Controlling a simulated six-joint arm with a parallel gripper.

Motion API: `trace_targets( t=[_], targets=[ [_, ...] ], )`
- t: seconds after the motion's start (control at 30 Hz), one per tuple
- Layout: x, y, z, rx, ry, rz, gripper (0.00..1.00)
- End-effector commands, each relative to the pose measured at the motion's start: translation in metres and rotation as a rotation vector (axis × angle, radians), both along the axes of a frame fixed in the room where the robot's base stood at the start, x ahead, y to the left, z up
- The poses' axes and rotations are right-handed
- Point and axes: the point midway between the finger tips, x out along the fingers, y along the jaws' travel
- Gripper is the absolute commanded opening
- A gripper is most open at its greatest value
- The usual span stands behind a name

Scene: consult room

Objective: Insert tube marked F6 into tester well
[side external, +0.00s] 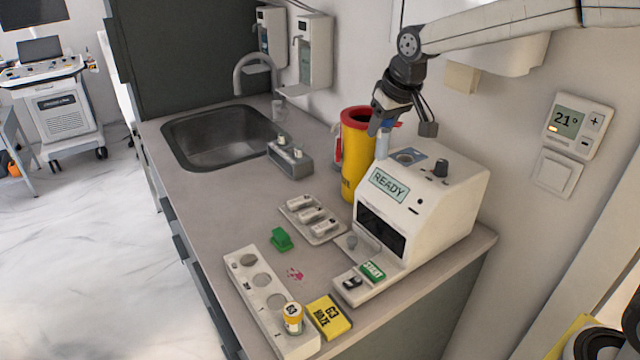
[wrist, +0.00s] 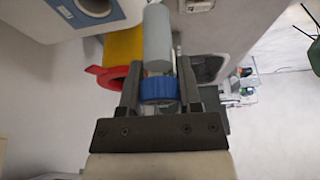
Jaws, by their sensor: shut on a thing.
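My gripper (side external: 384,126) is shut on a tube (side external: 382,146) and holds it roughly upright. In the wrist view the tube has a grey body (wrist: 157,42) and a blue cap (wrist: 158,89) between my fingers (wrist: 158,97). No F6 mark is readable on it. The white tester (side external: 448,190) has a READY screen (side external: 389,184) and a dark round well (side external: 408,157) on top. The tube hangs just left of the well, apart from it as far as I can tell. In the wrist view, the tester's dark ring (wrist: 94,6) is at the upper left.
A yellow bin (side external: 356,165) with a red rim stands close behind the tube. A white rack (side external: 262,300) holds a yellow-capped tube (side external: 292,318). A yellow box (side external: 328,316), a green block (side external: 281,240) and a vial tray (side external: 314,222) lie on the counter. The sink (side external: 222,135) is farther back.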

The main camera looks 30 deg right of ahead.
Motion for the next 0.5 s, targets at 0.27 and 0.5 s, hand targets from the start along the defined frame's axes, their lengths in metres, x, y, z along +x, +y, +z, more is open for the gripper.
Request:
trace_targets(
  t=[0.27, 0.5],
  targets=[
    [-0.007, -0.056, 0.018, -0.006, -0.009, -0.185, 0.0],
    [-0.009, -0.066, 0.021, -0.006, -0.011, -0.219, 0.0]
  ],
)
